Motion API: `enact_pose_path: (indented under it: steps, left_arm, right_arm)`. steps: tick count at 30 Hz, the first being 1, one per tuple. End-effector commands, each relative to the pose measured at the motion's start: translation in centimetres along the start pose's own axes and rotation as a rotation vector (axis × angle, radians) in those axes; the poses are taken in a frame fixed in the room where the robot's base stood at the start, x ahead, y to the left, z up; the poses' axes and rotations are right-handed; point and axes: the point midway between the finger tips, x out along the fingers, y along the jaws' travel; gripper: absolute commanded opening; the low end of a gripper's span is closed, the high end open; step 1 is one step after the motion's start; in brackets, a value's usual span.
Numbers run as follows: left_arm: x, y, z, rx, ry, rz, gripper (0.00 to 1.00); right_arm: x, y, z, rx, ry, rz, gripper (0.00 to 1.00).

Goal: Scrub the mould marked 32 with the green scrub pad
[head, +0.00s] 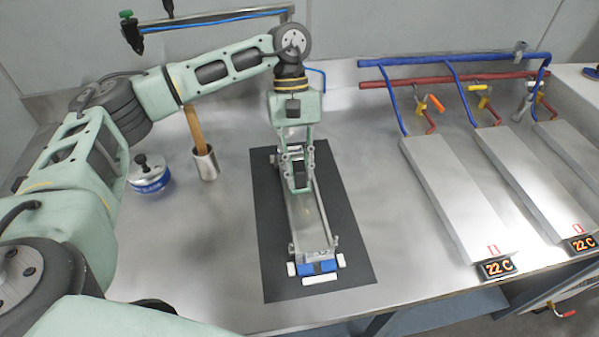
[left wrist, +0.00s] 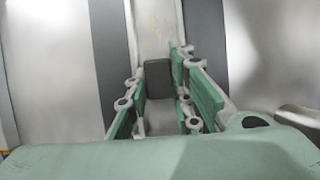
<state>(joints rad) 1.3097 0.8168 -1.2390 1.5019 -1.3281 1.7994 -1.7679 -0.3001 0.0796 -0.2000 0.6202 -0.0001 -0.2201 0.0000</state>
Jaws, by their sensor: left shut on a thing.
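A long, narrow metal mould (head: 314,222) lies on a black mat (head: 352,250), its near end carrying blue and white pieces. No number 32 can be read on it. My left gripper (head: 300,186) points down over the mould's far half. It is shut on a dark grey block, seen between the fingers in the left wrist view (left wrist: 158,80), which I take for the scrub pad's back; no green pad face shows. Whether it touches the mould is hidden. In the left wrist view the mould (left wrist: 157,30) has faint brownish marks ahead of the block. My right gripper is out of view.
A metal cup (head: 205,163) with a wooden handle and a blue-and-white tin (head: 150,178) stand left of the mat. Long metal plates (head: 447,195) with "22 C" displays (head: 497,268) and red and blue pipes (head: 450,60) are at right. Bare steel lies between mat and plates.

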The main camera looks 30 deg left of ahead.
Motion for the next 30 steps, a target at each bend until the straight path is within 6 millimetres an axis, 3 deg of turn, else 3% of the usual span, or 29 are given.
enact_pose_path:
  steps: [9, 21, 30]
  left_arm:
    - [-0.1, 0.0, -0.1, 0.000, 0.000, 0.001, 0.00]
    - [-0.8, 0.1, -2.4, 0.000, 0.001, 0.002, 0.00]
    - [-0.8, 0.1, -2.5, -0.001, 0.001, 0.000, 0.00]
  right_arm:
    - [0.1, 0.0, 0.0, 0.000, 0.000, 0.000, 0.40]
    - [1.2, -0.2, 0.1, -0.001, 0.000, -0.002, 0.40]
    - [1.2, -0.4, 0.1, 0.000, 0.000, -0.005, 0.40]
